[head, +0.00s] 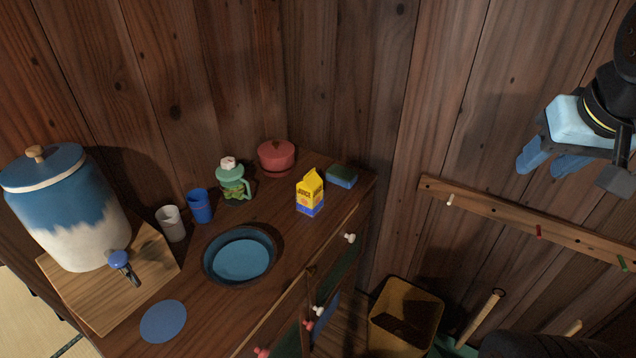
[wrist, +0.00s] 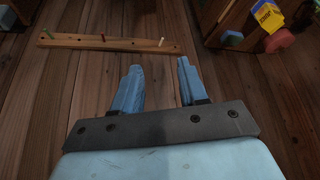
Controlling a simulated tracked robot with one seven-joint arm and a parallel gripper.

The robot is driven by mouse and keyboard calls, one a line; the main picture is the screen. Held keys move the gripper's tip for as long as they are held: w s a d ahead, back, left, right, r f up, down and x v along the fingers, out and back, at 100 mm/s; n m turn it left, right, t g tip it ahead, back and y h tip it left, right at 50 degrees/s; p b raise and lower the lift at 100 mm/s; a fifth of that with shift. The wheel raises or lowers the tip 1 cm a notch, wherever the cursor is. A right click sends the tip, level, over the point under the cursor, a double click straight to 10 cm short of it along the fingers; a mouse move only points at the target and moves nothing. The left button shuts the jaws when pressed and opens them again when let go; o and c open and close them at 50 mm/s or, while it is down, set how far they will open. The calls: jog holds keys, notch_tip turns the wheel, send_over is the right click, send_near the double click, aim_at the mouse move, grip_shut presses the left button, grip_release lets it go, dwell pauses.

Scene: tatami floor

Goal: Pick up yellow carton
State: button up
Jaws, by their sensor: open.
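The yellow carton (head: 310,194) has a gabled top and a blue base, and stands upright on the dark wooden cabinet top near its front right edge. Part of it also shows at the top right of the wrist view (wrist: 268,15). My gripper (head: 548,162) is at the upper right of the head view, raised in front of the wall and well to the right of the carton. In the wrist view its two blue fingers (wrist: 158,78) are apart with nothing between them.
Close around the carton are a blue-green sponge (head: 341,176), a red lidded pot (head: 276,156) and a green jar (head: 232,182). A dark round dish (head: 211,267) lies to its front left. A peg rail (head: 500,213) is on the wall below my gripper. A bin (head: 405,310) stands beside the cabinet.

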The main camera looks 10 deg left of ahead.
jog(key=shift+o, duration=1.5)
jog(key=shift+w, duration=0.35)
jog(key=o, duration=0.6)
jog(key=w+f, duration=0.1)
jog(key=w, duration=0.2)
jog(key=w+f+n+t, duration=0.1)
jog(key=w, duration=0.2)
jog(key=w+n+h, duration=0.1)
jog(key=w, duration=0.2)
jog(key=shift+a+f, duration=0.35)
jog(key=shift+f, duration=0.05)
jog(key=w+a+f+n+t+y, duration=0.1)
jog(key=w+a+f+n, duration=0.25)
jog(key=w, duration=0.25)
jog(key=w+a+f+n+t+y, duration=0.1)
jog(key=w+a+f+n+y, duration=0.1)
jog(key=w+a+f, duration=0.4)
jog(key=n+g+y, duration=0.4)
jog(key=n+y, duration=0.2)
jog(key=y, duration=0.4)
send_near(310, 188)
jog(key=w+d+f, duration=0.1)
jog(key=w+d, duration=0.1)
jog(key=x, duration=1.3)
jog(key=shift+a+f, duration=0.15)
